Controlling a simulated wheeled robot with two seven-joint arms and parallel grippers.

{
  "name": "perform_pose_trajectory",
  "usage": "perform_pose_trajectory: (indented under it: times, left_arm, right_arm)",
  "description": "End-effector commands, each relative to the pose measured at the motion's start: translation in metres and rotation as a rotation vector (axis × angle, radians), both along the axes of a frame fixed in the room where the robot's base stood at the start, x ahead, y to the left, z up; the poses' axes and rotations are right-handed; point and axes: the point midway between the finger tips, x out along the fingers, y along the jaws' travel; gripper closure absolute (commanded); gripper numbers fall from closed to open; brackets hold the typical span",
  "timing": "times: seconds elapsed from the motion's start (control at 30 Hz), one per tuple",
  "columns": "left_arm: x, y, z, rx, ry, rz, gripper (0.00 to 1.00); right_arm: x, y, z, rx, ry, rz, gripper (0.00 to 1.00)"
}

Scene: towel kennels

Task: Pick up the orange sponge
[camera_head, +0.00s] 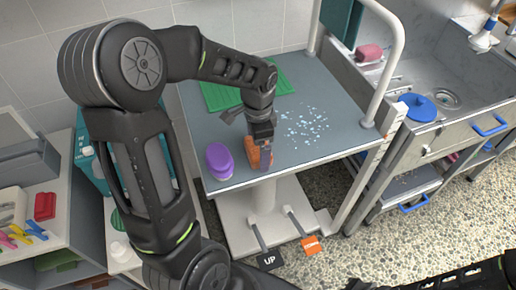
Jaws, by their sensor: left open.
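The orange sponge (252,154) is on the grey table near its front edge, partly hidden by my left gripper. My left gripper (261,150) points down at the sponge and is open. Its fingers overlap the sponge in the picture; I cannot tell if they touch it. A purple oval object (219,160) is just left of the sponge. My right gripper is not in view.
A green mat (218,95) lies at the table's back, with pale blue specks (308,125) to the right. A white rail (388,75) rises at the right edge. A sink (435,85) stands beyond. My left arm hides the left side.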

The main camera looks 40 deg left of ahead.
Motion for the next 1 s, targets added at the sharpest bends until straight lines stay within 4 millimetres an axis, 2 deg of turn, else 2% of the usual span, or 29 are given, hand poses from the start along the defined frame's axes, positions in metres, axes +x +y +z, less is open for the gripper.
perform_pose_trajectory:
  times: [0.63,1.0]
  left_arm:
    - [0.0001,0.0002,-0.0031,0.000,-0.001,0.000,0.00]
    - [0.0001,0.0002,-0.0031,0.000,-0.001,0.000,0.30]
  right_arm:
    - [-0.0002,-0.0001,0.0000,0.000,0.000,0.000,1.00]
    - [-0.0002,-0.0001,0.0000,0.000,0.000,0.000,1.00]
